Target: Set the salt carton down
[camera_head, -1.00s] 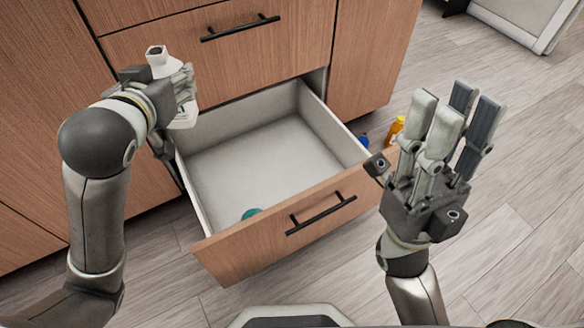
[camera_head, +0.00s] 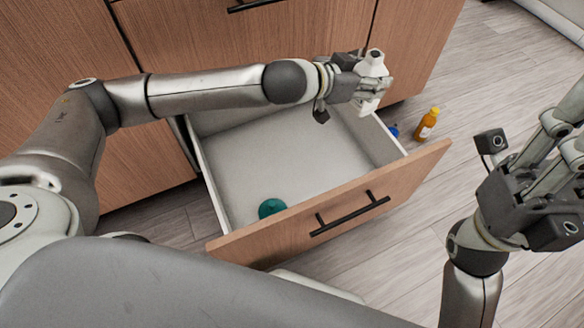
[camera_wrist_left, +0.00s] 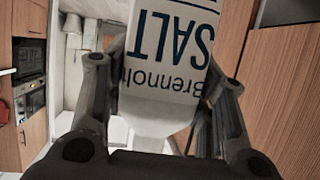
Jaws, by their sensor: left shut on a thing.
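The white salt carton (camera_head: 373,66) is in my left gripper (camera_head: 374,88), held over the right side of the open drawer (camera_head: 215,185). In the left wrist view the carton (camera_wrist_left: 170,85) shows blue "SALT" lettering, with the fingers on either side of it. Its lower part is partly hidden by the fingers in the head view. My right gripper (camera_head: 560,150) is empty and open at the right edge of the head view, its fingers partly cut off.
A teal object (camera_head: 271,207) lies in the drawer near its front; the rest of the drawer floor looks clear.

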